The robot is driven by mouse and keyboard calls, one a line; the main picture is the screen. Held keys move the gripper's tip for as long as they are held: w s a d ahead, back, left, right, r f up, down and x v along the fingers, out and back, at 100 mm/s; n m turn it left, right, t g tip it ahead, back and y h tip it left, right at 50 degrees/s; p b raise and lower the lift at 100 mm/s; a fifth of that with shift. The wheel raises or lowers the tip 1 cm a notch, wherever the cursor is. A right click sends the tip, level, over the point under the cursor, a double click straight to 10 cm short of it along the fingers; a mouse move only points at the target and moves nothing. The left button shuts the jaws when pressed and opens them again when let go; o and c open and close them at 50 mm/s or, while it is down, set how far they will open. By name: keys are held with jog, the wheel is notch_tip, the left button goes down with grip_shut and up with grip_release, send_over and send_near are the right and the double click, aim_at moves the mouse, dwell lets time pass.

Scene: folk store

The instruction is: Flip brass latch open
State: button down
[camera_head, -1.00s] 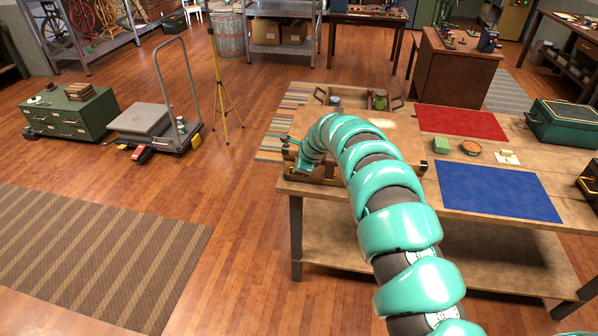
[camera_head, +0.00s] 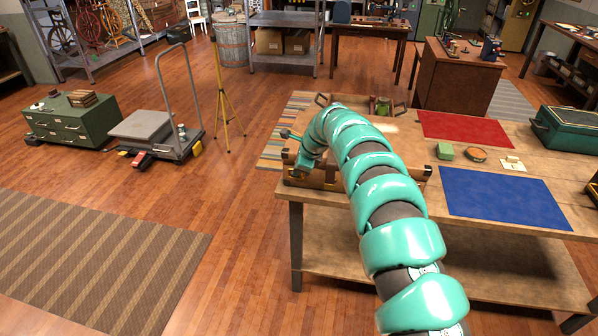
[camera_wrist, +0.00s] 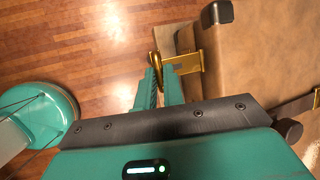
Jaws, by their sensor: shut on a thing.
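The tan leather case (camera_wrist: 262,62) with dark corners fills the right of the wrist view. In the head view the case (camera_head: 399,146) lies on the near left of the wooden table, partly covered by my arm. The brass latch (camera_wrist: 188,63) sticks out from the case's edge, with a rounded brass end at the fingertips. My gripper (camera_wrist: 161,78) is shut on this brass latch, its teal fingers close together beside the case.
A tray with jars stands behind the case.

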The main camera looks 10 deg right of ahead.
jog(key=shift+w+r+g+b, duration=0.1)
jog(key=shift+r+g+b, duration=0.15)
jog(key=shift+b, duration=1.15)
jog(key=c, duration=1.5)
grip_release()
jog(key=shift+d+r+p, duration=0.25)
jog(key=shift+r+p, duration=0.1)
jog(key=shift+r, duration=0.65)
jog(key=v, duration=0.5)
jog(key=b+v, duration=0.1)
jog(key=v, duration=0.9)
jog(key=shift+s+d, duration=0.25)
jog(key=shift+s, duration=0.1)
